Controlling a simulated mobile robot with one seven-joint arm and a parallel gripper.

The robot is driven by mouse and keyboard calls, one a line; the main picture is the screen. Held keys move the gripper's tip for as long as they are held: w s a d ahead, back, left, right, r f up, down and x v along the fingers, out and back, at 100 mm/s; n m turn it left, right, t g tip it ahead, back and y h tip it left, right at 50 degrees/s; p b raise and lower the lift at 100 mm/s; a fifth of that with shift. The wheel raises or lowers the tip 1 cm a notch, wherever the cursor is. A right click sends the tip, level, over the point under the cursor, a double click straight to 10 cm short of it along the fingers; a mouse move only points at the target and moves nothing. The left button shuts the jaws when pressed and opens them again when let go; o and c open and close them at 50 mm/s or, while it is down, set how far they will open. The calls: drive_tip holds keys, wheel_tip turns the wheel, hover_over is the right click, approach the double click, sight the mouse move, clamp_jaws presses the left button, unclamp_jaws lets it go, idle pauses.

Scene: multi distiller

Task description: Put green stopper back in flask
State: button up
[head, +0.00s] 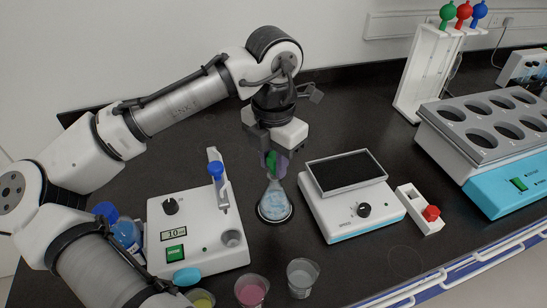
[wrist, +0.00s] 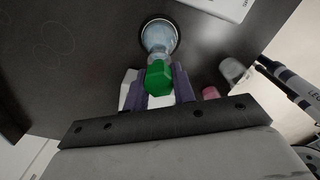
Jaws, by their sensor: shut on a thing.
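The conical flask (head: 275,204) holds pale blue liquid and stands upright on a dark round base between two white devices. It also shows in the wrist view (wrist: 158,37), beyond my fingertips. My gripper (head: 272,165) points down right above the flask mouth. It is shut on the green stopper (wrist: 158,78), which sits between the purple fingers. In the head view the green stopper (head: 271,158) is partly hidden by the fingers. Its lower end is at or very near the flask neck; I cannot tell whether it is inside.
A white device with a dial and blue-topped holder (head: 190,245) stands left of the flask. A white plate device (head: 350,207) stands right. Beakers with yellow, pink (head: 252,290) and clear (head: 302,277) contents stand in front. A blue-capped bottle (head: 125,232) is far left.

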drive_tip(key=shift+f+b, duration=0.3)
drive_tip(key=shift+f, duration=0.3)
idle(0.4)
drive_tip(key=o, duration=1)
drive_tip(key=shift+r, duration=0.1)
wheel_tip(320, 180, up, 14)
drive_tip(key=shift+f, duration=0.2)
